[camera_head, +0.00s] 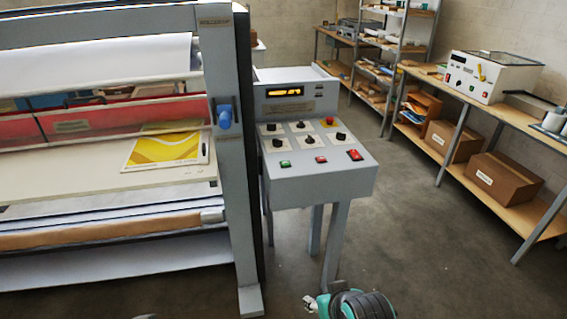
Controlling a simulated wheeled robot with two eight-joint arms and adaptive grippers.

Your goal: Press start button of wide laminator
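The wide laminator (228,180) fills the left side, with a yellow printed sheet (165,150) on its feed table. Its grey control console (320,187) stands to its right, with a lit amber display (285,92).
A blue handle (224,116) sticks out of the laminator's side post. Floor (420,230) is clear right of the console. A workbench (500,118) on the right holds a white machine (490,76), with cardboard boxes (503,181) on its lower shelf.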

